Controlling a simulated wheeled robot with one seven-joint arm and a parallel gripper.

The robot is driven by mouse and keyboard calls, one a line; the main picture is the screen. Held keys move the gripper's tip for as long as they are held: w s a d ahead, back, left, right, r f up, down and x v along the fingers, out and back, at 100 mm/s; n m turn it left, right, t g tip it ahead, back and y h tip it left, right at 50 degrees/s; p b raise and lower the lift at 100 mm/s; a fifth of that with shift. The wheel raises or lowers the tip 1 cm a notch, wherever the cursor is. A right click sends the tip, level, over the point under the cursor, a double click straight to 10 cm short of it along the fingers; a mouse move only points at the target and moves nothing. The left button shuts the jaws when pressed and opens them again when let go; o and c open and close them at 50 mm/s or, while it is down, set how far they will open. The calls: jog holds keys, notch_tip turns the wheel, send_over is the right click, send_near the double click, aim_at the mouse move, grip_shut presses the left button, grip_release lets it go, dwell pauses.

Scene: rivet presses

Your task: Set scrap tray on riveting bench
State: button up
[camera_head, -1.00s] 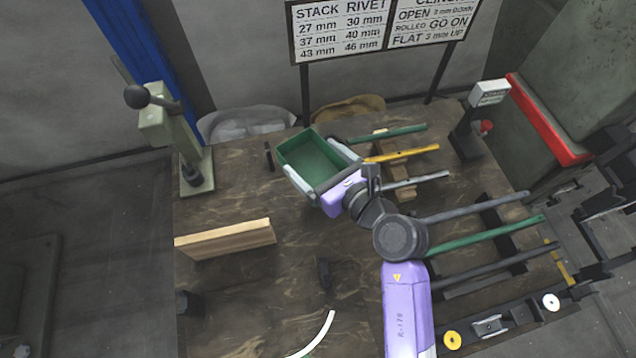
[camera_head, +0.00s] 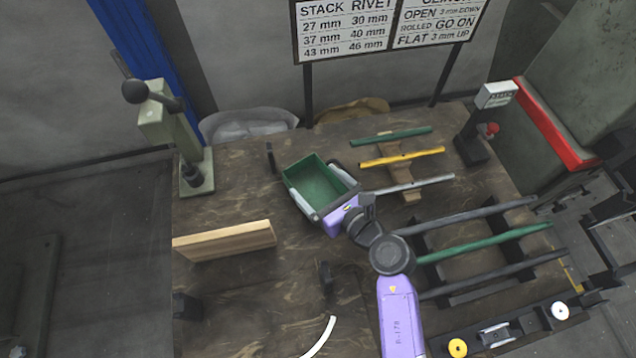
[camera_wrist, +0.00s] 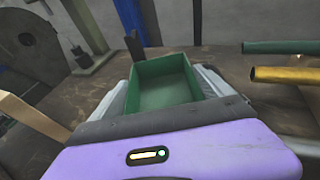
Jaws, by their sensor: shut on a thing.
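The scrap tray (camera_head: 318,180) is a green open-topped box, and it looks empty. My gripper (camera_head: 322,192) is shut on it, with one grey finger along each side. In the wrist view the tray (camera_wrist: 162,82) sits level between the fingers. The riveting bench (camera_head: 240,289) is a dark wooden top below the tray. I cannot tell whether the tray's bottom touches the bench or hangs just above it.
A lever press (camera_head: 165,130) stands at the back left, a smaller device (camera_head: 485,120) at the back right. A wooden board (camera_head: 225,241) stands front left of the tray. Coloured rods (camera_head: 402,157) lie on racks to the right. A small dark upright piece (camera_head: 270,157) is behind left.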

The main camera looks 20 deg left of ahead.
jog(key=o, duration=1.5)
jog(key=shift+f, duration=0.1)
jog(key=shift+r, duration=0.25)
jog(key=v, duration=1.2)
